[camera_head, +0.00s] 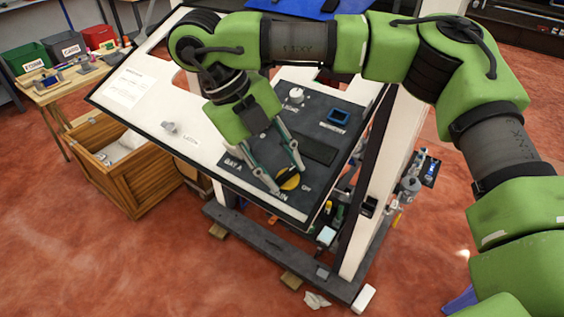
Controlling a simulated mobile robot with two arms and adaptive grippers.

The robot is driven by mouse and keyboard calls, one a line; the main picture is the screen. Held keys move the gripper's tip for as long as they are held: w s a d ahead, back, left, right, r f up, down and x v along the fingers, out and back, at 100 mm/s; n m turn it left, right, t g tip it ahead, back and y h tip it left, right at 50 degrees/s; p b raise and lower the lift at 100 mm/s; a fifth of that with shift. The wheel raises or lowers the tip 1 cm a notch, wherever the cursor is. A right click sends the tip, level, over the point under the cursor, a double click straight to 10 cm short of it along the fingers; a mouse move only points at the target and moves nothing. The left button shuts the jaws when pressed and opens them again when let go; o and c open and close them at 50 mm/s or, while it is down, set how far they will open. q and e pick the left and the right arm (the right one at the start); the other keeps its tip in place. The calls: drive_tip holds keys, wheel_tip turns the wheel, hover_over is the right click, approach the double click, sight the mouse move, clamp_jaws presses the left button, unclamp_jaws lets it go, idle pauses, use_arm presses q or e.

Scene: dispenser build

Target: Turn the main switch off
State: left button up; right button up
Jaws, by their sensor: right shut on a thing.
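The main switch (289,181) is a round yellow knob low on the dark panel (318,147) of the tilted white board. The letters "IN" and "OFF" show beside it, and part of its label is covered. My right gripper (287,180) reaches down over the panel from my green arm. Its two fingers are shut on the yellow knob, one on each side. The fingers hide part of the knob, so I cannot tell which way it points. My left gripper is not in view.
A grey latch (168,127) sits on the white board. A wooden crate (130,172) and a table with bins (72,79) stand at the left.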

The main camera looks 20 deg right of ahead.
drive_tip(key=shift+a+n+t+h+p, duration=0.1)
drive_tip(key=shift+n+t+h+p, duration=0.2)
drive_tip(key=shift+n, duration=0.65)
drive_tip(key=shift+a+n+h+p, duration=0.1)
drive_tip(key=shift+n+h, duration=0.3)
drive_tip(key=shift+n, duration=0.55)
drive_tip(key=shift+d, duration=0.1)
drive_tip(key=o, duration=1.1)
drive_tip(key=s+v, duration=0.1)
drive_tip(key=v, duration=1.1)
drive_tip(key=shift+w, duration=0.45)
